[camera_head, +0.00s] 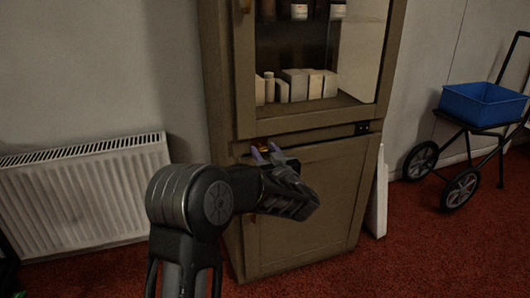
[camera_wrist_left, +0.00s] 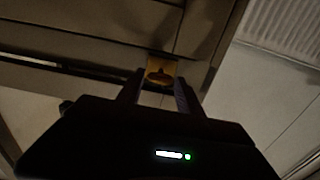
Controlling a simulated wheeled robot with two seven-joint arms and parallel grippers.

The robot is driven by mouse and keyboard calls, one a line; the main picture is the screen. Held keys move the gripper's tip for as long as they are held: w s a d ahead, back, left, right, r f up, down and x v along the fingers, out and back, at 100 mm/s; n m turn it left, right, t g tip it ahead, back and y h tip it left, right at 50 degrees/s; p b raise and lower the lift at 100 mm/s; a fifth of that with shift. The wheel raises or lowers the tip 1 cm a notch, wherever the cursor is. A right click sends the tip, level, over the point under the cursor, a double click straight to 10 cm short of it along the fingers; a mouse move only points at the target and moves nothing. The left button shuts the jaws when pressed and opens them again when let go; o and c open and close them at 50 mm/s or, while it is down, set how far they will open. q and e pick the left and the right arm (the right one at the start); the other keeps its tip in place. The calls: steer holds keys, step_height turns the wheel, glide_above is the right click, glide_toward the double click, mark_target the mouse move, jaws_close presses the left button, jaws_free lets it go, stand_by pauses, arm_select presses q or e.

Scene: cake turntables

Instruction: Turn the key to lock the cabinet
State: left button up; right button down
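The cabinet (camera_head: 289,190) is a tall brown-grey unit with a glazed upper door and a plain lower door. A small gold-orange piece, apparently the key (camera_head: 264,149), sits at the upper left of the lower door. It also shows in the left wrist view (camera_wrist_left: 161,72), partly dark, so its turn angle is hard to tell. My left gripper (camera_head: 267,153) is at this piece. In the wrist view its two fingers (camera_wrist_left: 159,92) stand apart, one on each side of the gold piece, with gaps visible. My right gripper is not in view.
A white radiator (camera_head: 85,195) is on the wall to the left. Boxes (camera_head: 295,85) and jars stand behind the cabinet glass. A cart with a blue bin (camera_head: 484,103) stands at the right. A white panel (camera_head: 377,195) leans beside the cabinet. Red carpet (camera_head: 420,250) is clear in front.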

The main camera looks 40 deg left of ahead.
arm_select(q)
jaws_close()
steer(key=shift+n, duration=0.4)
steer(key=n+b, duration=0.2)
steer(key=n, duration=0.2)
steer(key=shift+f, duration=0.15)
steer(key=n+b, duration=0.2)
steer(key=n, duration=0.1)
steer(key=n+b, duration=0.1)
steer(key=n, duration=0.2)
steer(key=shift+s+a+f+n+b, duration=0.1)
steer(key=shift+s+n+b, duration=0.05)
steer(key=shift+n+b, duration=0.25)
steer(key=n, duration=0.2)
steer(key=shift+n+b, duration=0.3)
steer(key=shift+b, duration=0.05)
steer(key=shift+n, duration=1.9)
